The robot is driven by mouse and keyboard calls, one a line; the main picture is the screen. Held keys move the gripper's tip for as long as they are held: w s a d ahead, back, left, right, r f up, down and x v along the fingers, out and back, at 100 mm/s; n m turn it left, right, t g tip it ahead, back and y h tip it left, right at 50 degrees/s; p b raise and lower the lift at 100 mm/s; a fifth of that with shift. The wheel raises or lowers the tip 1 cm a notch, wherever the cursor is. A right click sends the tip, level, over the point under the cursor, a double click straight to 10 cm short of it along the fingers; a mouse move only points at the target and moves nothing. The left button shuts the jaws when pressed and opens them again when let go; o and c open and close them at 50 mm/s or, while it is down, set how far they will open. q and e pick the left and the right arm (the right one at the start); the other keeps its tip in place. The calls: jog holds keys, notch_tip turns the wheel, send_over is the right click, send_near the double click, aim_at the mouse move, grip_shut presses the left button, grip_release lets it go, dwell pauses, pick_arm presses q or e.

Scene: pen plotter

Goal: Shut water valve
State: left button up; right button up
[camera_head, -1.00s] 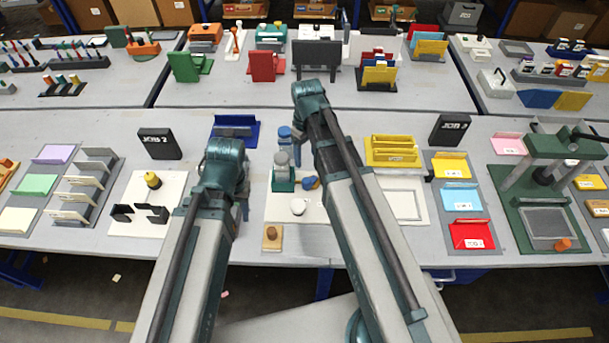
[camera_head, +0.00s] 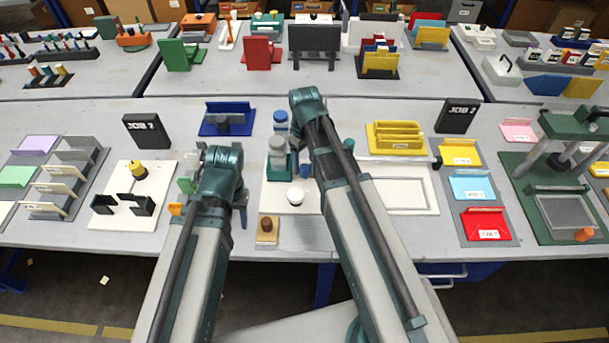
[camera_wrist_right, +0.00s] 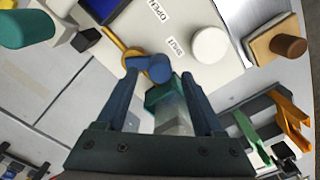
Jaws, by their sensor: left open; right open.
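The water valve board (camera_head: 276,202) is a white plate with a teal base and clear and blue bottle-like parts (camera_head: 280,145). In the right wrist view the valve's blue handle (camera_wrist_right: 153,68), with an orange-yellow ring beside it, lies near the printed SHUT label (camera_wrist_right: 158,46); the OPEN label (camera_wrist_right: 158,11) is farther off. My right gripper (camera_wrist_right: 159,78) is open, its fingers on either side of the handle; contact cannot be told. My right arm hides much of this in the head view. My left gripper (camera_head: 240,192) is open, left of the board, with nothing visible in it.
A white round knob (camera_head: 295,196) stands on the board. A wooden block with a brown knob (camera_head: 267,231) is in front of it. Green and orange pieces (camera_wrist_right: 285,115) stand near my left arm. A blue stand (camera_head: 243,113) is behind; a yellow tray (camera_head: 395,140) is to the right.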

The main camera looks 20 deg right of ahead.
aim_at(304, 166)
pick_arm(q)
notch_tip(304, 166, down, 3)
jog(key=shift+f+b, duration=0.2)
jog(key=shift+b, duration=0.95)
pick_arm(e)
notch_tip(304, 166, down, 3)
jog(key=shift+f, duration=0.15)
pick_arm(q)
jog(key=shift+r, duration=0.1)
pick_arm(e)
grip_shut()
